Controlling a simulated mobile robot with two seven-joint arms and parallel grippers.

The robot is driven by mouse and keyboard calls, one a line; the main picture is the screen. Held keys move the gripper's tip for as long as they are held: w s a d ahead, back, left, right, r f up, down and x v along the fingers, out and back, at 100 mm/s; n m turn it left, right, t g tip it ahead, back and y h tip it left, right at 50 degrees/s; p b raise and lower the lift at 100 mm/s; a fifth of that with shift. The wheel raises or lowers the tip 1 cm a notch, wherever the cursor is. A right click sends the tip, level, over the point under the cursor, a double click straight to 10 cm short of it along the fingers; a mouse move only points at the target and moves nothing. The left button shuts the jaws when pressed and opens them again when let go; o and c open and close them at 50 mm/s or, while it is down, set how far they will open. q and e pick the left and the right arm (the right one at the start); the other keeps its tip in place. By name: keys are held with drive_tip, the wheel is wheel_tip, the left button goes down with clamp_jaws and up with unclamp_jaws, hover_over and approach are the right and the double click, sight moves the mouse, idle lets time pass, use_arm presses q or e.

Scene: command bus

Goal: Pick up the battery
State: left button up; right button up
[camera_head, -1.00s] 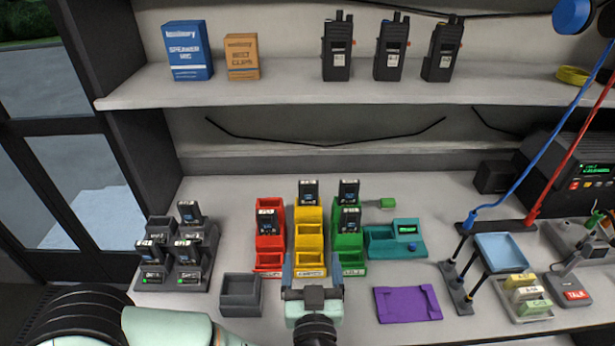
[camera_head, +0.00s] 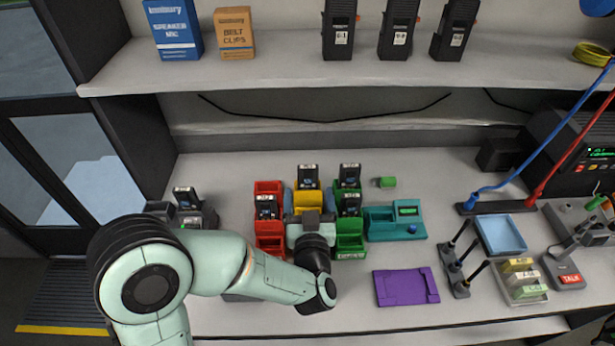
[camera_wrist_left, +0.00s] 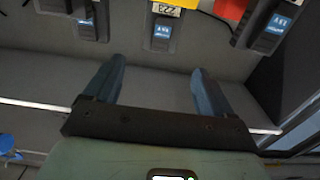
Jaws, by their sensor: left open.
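Black batteries with white number labels stand in coloured bins. One battery (camera_head: 307,175) is at the back of the yellow bin (camera_head: 307,201). Others stand in the red bin (camera_head: 268,187) and the green bin (camera_head: 350,246). My left gripper (camera_head: 308,200) is open over the yellow bin and hides its front part. In the left wrist view, the two blue-grey fingers (camera_wrist_left: 155,80) are apart with nothing between them. A battery (camera_wrist_left: 163,30) shows beyond the fingertips, roughly in line with the gap. My right gripper is not in view.
A teal device (camera_head: 395,223) stands right of the green bin, with a purple tray (camera_head: 406,287) in front. More batteries stand in a charger (camera_head: 190,212) at left, partly behind my arm. The shelf (camera_head: 290,72) with radios hangs above the bins.

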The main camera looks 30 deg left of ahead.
sight(308, 174)
use_arm(q)
drive_tip(key=shift+p+x, duration=0.3)
drive_tip(key=shift+x, duration=2.7)
drive_tip(key=shift+d, duration=0.1)
drive_tip(key=c, duration=1.2)
